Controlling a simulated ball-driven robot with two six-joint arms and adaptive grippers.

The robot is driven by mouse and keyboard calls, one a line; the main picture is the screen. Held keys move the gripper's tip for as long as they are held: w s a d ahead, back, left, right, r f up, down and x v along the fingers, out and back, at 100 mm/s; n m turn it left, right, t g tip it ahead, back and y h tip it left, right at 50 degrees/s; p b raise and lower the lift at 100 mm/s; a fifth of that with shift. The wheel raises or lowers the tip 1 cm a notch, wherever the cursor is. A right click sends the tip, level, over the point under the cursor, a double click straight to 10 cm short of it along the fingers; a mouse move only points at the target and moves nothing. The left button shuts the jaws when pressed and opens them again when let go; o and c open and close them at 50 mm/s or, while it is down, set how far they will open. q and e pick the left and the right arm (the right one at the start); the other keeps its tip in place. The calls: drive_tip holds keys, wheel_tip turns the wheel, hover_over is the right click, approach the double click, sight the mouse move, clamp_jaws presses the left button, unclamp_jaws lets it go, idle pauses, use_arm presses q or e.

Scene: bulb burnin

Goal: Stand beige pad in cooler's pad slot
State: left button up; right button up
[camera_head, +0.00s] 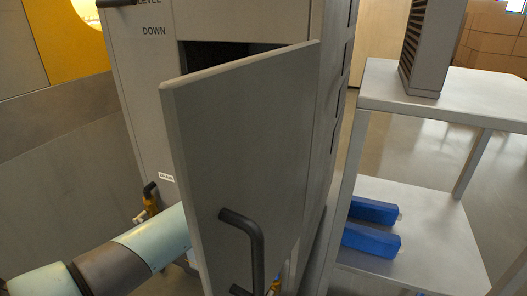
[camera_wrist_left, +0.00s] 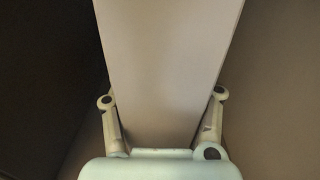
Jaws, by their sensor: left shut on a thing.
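In the left wrist view, a flat beige pad (camera_wrist_left: 168,55) stands between the fingers of my left gripper (camera_wrist_left: 163,98), which is shut on it. The pad reaches away from the gripper and past the top edge of that view. In the head view my left arm passes behind an open grey door (camera_head: 240,135), so the gripper and pad are hidden there. The door belongs to a tall grey cooler cabinet (camera_head: 138,75) marked "DOWN". A dark opening (camera_head: 215,52) shows above the door's top edge; the pad slot cannot be made out. My right gripper is not in view.
The door's dark handle (camera_head: 255,245) sticks out toward me. At right stands a grey two-level rack (camera_head: 450,95) with a louvred grey unit (camera_head: 425,45) on top and blue items (camera_head: 370,240) on its lower shelf. Brass-coloured fittings (camera_head: 150,200) sit low on the cabinet.

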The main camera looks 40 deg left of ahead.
use_arm(q)
drive_tip(key=o, duration=0.9)
drive_tip(key=shift+f, duration=0.1)
drive_tip(key=o, duration=0.5)
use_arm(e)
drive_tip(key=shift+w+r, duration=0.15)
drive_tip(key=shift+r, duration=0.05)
use_arm(q)
drive_tip(key=v, duration=1.2)
drive_tip(key=shift+s, duration=0.1)
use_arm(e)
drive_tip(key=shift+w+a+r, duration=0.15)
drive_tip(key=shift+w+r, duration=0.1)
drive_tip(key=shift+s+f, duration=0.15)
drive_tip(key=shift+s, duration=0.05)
